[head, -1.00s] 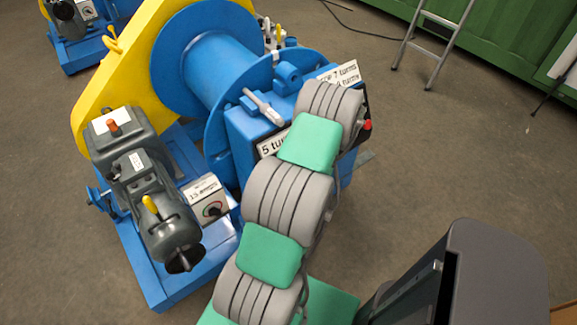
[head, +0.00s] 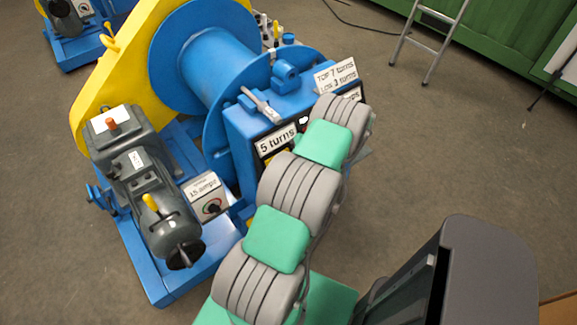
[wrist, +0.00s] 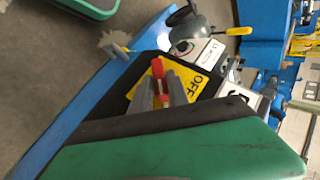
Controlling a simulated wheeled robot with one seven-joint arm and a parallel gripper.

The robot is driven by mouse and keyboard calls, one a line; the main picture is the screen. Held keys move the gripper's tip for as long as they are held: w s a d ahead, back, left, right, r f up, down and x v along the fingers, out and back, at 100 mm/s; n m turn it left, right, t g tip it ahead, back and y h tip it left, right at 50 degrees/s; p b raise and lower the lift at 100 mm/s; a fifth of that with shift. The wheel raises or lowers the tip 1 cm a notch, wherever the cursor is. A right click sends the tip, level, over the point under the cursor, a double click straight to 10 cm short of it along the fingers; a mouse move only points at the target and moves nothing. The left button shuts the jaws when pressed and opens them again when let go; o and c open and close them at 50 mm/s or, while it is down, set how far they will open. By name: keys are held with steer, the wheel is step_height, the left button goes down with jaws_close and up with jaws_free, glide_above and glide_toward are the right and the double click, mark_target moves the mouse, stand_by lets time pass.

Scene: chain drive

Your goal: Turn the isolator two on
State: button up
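In the wrist view a red switch handle (wrist: 158,70) stands in front of a yellow plate (wrist: 190,84) marked OFF, on a dark panel. My gripper (wrist: 160,90) has its two grey fingers on either side of the red handle. The fingers look apart, and I cannot tell whether either touches it. No number for this isolator can be read. In the head view my arm hides the gripper and the handle, and covers part of the blue housing (head: 240,125) that carries the "5 turns" label (head: 277,140).
A blue drum (head: 215,50) with a yellow guard (head: 100,75) stands beside the housing. A grey motor (head: 150,190) and a "15 amps" box (head: 207,197) sit on the blue base left of my arm. A ladder (head: 430,45) stands at the back.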

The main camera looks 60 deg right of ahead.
steer(key=o, duration=0.3)
steer(key=shift+o, duration=0.2)
steer(key=v, duration=0.7)
steer(key=shift+s+r, duration=0.2)
steer(key=shift+r, duration=0.1)
steer(key=shift+d, duration=0.15)
